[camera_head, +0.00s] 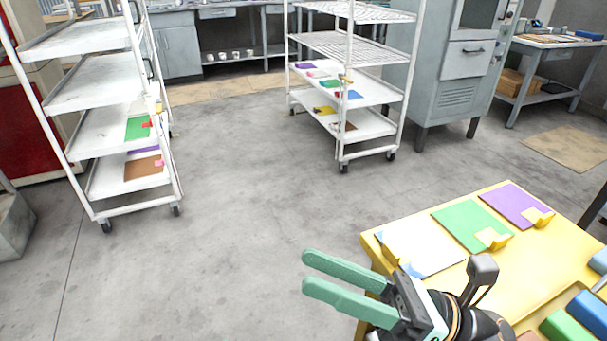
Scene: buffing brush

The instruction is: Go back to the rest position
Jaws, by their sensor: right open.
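My right gripper (305,273) is at the lower middle of the head view, with two green fingers pointing left. The fingers stand apart with nothing between them. It is in front of the near left corner of a yellow table (380,262) and covers part of its edge. My left gripper is not in view.
The table bears a white-and-blue sheet (425,250), a green sheet (462,220), a purple sheet (512,202) and coloured blocks (565,328). White shelf carts stand at left (95,97) and centre back (372,130). A grey cabinet (450,90) stands behind. The middle floor is clear.

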